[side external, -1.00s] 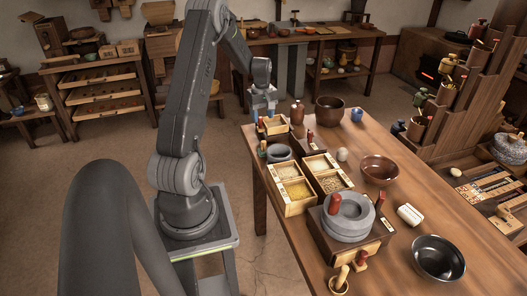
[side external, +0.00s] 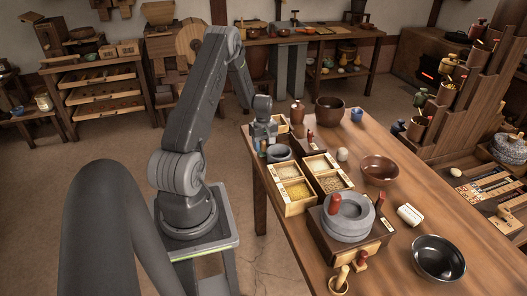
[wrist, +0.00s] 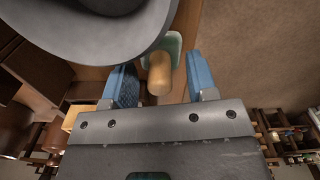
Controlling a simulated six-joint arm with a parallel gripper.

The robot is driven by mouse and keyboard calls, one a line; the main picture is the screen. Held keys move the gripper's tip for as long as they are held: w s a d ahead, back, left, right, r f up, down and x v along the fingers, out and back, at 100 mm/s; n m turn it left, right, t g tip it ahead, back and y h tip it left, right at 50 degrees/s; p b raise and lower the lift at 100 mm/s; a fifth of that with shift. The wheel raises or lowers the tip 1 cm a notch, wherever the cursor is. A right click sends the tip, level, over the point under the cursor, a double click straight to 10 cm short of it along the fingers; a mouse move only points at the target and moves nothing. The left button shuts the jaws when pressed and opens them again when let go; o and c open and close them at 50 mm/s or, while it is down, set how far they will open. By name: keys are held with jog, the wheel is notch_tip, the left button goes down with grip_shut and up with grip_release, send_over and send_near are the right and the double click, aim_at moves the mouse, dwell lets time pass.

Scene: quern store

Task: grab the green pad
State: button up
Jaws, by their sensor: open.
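The green pad (wrist: 175,45) shows in the wrist view as a pale green block with a rounded wooden handle (wrist: 159,74). It sits beside a large grey round bowl, which covers part of it. My gripper (wrist: 162,82) is open, with its two blue-lined fingers on either side of the handle and a gap to each. The green pad lies beyond the fingertips. In the side view my gripper (side external: 263,136) is low at the table's left edge, by the small grey bowl (side external: 279,153). The pad is too small there to make out surely.
The grey bowl (wrist: 85,30) looms close above the fingers in the wrist view. Grain boxes (side external: 291,208) and a stone quern (side external: 348,224) stand nearer the camera on the table. A brown bowl (side external: 330,109) stands behind. Bare floor lies left of the table.

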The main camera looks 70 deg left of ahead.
jog(key=shift+f, duration=0.1)
grip_shut()
dwell(0.4)
